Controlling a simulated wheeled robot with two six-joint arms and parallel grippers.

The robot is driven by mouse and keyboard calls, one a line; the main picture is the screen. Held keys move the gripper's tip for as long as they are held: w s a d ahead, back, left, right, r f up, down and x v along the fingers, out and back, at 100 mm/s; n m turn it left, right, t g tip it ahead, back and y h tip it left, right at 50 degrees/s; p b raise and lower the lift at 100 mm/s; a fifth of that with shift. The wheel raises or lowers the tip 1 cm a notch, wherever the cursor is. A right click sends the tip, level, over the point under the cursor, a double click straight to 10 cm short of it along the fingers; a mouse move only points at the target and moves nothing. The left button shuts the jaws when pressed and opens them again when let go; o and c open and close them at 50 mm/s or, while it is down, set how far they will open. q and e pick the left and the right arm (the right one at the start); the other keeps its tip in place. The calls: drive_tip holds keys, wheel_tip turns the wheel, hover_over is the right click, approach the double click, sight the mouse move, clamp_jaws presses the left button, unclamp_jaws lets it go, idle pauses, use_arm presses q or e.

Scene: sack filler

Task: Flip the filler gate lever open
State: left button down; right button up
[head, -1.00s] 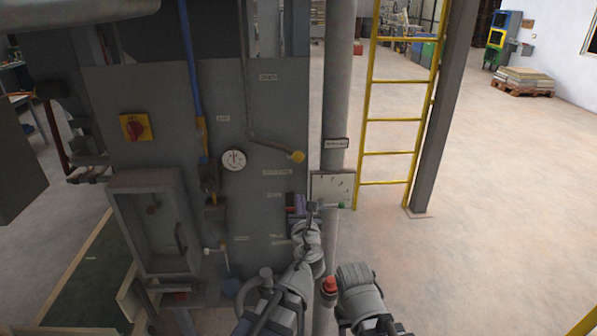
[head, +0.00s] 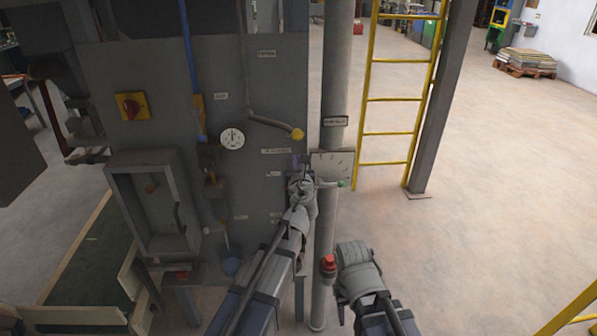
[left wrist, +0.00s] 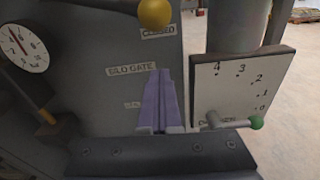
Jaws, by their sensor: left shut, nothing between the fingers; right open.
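A grey lever with a yellow knob (head: 297,134) slants down to the right on the grey panel (head: 255,80). In the left wrist view the yellow knob (left wrist: 155,13) is at the top edge, above labels reading "CLOSED" and "SILO GATE". A lower-left lever (head: 225,240) hangs near a blue ball; its label is too small to read, so I cannot tell which is the filler gate lever. My left gripper (head: 298,162) is shut and empty, its purple fingers (left wrist: 160,78) pointing at the panel below the yellow knob.
A numbered plate (head: 345,160) with a green-knobbed lever (head: 341,184) is just right of my left gripper, by a vertical pipe (head: 336,80). A gauge (head: 231,138) is left of the yellow-knobbed lever. A red-capped fitting (head: 328,263) stands between my arms.

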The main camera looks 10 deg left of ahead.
use_arm(q)
drive_tip(key=r+p, duration=0.1)
drive_tip(key=r, duration=0.1)
drive_tip(key=r+p, duration=0.1)
drive_tip(key=shift+w+r, duration=0.4)
use_arm(e)
wheel_tip(320, 180, up, 4)
drive_tip(key=shift+f, duration=0.1)
use_arm(q)
drive_tip(key=shift+d, duration=0.1)
wheel_tip(320, 180, up, 11)
drive_tip(key=d+n+p, duration=0.2)
drive_tip(key=n+p, duration=0.5)
drive_tip(key=p, duration=0.4)
drive_tip(key=s+a+r+n+h+p, duration=0.1)
drive_tip(key=a+r+n+p, duration=0.5)
drive_tip(key=r+n+p, duration=0.2)
drive_tip(key=shift+a+r+n+t+p, duration=0.35)
drive_tip(key=shift+r+p, duration=0.35)
drive_tip(key=shift+r, duration=0.45)
use_arm(e)
wheel_tip(320, 180, up, 20)
drive_tip(key=shift+m, duration=0.3)
use_arm(q)
drive_tip(key=shift+d, duration=0.2)
